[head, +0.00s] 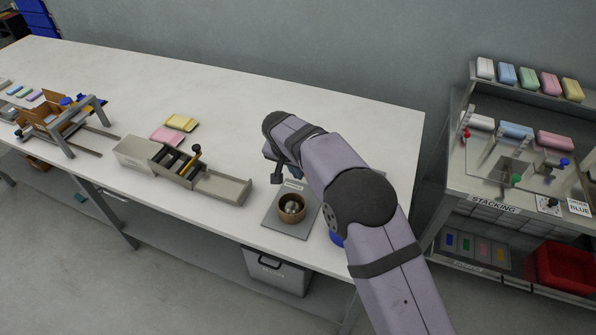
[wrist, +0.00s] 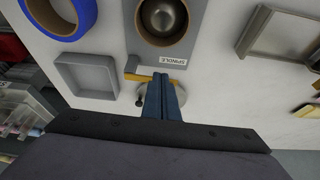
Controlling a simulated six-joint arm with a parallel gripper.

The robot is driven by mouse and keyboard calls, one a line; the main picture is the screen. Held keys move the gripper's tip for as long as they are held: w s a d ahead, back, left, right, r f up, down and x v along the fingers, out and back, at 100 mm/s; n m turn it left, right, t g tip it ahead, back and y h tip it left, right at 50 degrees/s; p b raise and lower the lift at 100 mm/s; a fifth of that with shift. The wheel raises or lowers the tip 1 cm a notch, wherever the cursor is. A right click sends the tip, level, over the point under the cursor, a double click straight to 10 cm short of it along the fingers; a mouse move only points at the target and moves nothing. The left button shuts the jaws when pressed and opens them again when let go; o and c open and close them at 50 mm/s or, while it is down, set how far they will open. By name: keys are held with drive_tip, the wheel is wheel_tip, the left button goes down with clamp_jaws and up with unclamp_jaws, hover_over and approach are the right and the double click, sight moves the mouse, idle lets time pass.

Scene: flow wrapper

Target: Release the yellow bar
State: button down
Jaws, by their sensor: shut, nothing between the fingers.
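In the wrist view my gripper (wrist: 160,76) points at the table with its blue fingers together and nothing between them. Other yellow pieces show in the head view: a flat yellow piece (head: 181,122) on the table and a yellow block (head: 573,90) on the right shelf.
A grey spindle plate (head: 272,222) holds a brown ring around a metal dome. A blue ring (wrist: 86,12) and an empty grey tray (wrist: 86,58) lie left of it in the wrist view.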

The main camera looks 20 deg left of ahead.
drive_tip(key=s+b, duration=0.2)
drive_tip(key=s, duration=0.1)
drive_tip(key=shift+s+a+r, duration=0.1)
drive_tip(key=shift+s+a, duration=0.05)
drive_tip(key=shift+s, duration=0.25)
drive_tip(key=b+v, duration=0.2)
drive_tip(key=v, duration=0.7)
drive_tip(key=shift+r, duration=0.4)
